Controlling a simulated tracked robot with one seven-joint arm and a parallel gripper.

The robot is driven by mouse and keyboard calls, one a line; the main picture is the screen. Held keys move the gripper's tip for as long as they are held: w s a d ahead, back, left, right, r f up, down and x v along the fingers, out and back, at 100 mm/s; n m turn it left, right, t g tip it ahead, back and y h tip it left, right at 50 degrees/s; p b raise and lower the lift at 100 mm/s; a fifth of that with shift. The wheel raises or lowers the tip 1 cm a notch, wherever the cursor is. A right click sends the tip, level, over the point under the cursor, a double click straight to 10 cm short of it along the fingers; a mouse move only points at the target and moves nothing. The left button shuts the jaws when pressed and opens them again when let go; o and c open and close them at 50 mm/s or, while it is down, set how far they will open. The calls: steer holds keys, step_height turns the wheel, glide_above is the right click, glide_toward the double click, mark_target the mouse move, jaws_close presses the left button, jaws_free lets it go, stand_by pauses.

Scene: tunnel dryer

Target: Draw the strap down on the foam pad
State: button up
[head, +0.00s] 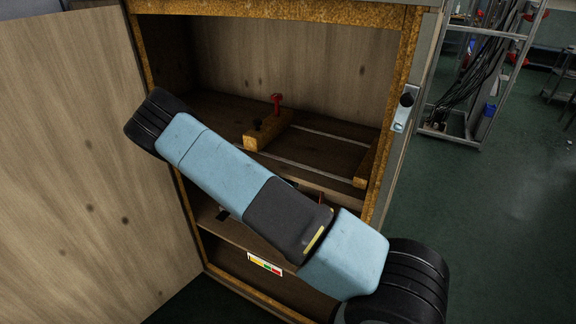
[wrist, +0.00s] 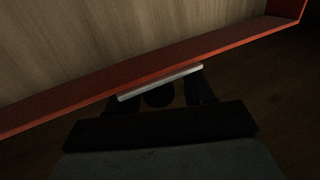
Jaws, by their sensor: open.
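Neither the strap nor the foam pad can be clearly made out. In the wrist view a long red band (wrist: 70,101) runs from the lower left up to the upper right corner, where it bends upward; I cannot tell whether it is the strap or a frame edge. My gripper (wrist: 160,93) is open, its dark fingers just below this band. A pale bar (wrist: 160,82) lies across the fingertips, along the band's lower edge; I cannot tell whether the fingers touch it. In the head view my gripper is hidden behind my own arm.
A wooden cabinet (head: 410,60) stands open, its door (head: 75,150) on the left. Inside, a wooden block (head: 268,131) carries a red knob (head: 276,101), with thin metal rails (head: 310,169) beside it. A coloured label (head: 265,264) is low down. Open floor (head: 500,220) lies right.

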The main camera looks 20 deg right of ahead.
jaws_close()
stand_by(0.6)
steer(key=shift+a, duration=0.1)
